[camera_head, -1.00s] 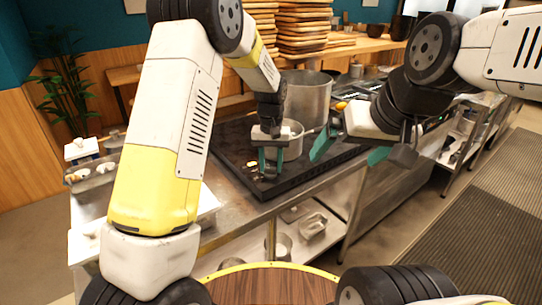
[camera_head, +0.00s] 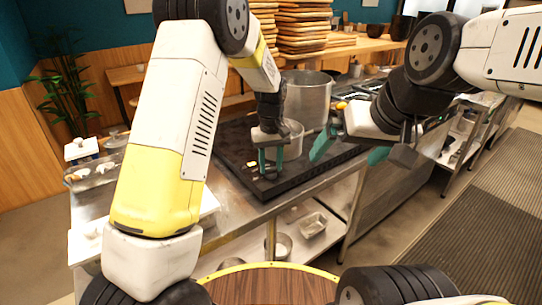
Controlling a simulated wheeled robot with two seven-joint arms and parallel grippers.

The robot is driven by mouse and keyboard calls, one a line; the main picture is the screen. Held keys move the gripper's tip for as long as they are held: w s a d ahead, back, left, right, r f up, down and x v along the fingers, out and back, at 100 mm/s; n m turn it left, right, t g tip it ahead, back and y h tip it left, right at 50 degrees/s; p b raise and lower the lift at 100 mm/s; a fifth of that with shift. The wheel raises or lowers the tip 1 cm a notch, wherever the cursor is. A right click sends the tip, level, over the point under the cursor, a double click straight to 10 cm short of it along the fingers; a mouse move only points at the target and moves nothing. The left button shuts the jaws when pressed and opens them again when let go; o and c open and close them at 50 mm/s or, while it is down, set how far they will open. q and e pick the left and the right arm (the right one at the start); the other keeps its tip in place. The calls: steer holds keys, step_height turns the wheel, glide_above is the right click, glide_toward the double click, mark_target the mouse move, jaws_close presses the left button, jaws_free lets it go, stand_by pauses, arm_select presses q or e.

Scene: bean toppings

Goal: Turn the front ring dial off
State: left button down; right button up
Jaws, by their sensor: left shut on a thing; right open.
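The black stove (camera_head: 285,190) stands on the steel counter, with small controls along its near left part. My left gripper (camera_head: 270,172) points down at the stove's front left area, its teal fingers closed low at the stove surface. The front ring dial is hidden at or between these fingertips, so I cannot make out its setting. A small pot (camera_head: 292,138) stands just behind the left gripper. My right gripper (camera_head: 347,152) is open and empty, above the stove's right front edge.
A large steel pot (camera_head: 308,98) stands behind the small pot. Containers (camera_head: 92,172) sit on the counter at left. Stacked wooden trays (camera_head: 303,28) are at the back. A shelf below holds metal pans (camera_head: 313,225).

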mark_target(271, 168)
arm_select(q)
steer(key=c, duration=0.9)
jaws_free()
steer(key=shift+r, duration=3.95)
steer(key=s+a+r+m+t+h, duration=0.1)
steer(key=s+a+r+t+h, duration=0.1)
steer(key=s+a+r, duration=0.85)
steer(key=s+a+r+t, duration=0.1)
steer(key=s, duration=0.4)
steer(key=s+a+r+m+t, duration=0.1)
steer(key=s, duration=0.4)
steer(key=s+a+r+m+t, duration=0.1)
steer(key=s+t, duration=0.1)
steer(key=s, duration=0.4)
steer(key=shift+a, duration=0.25)
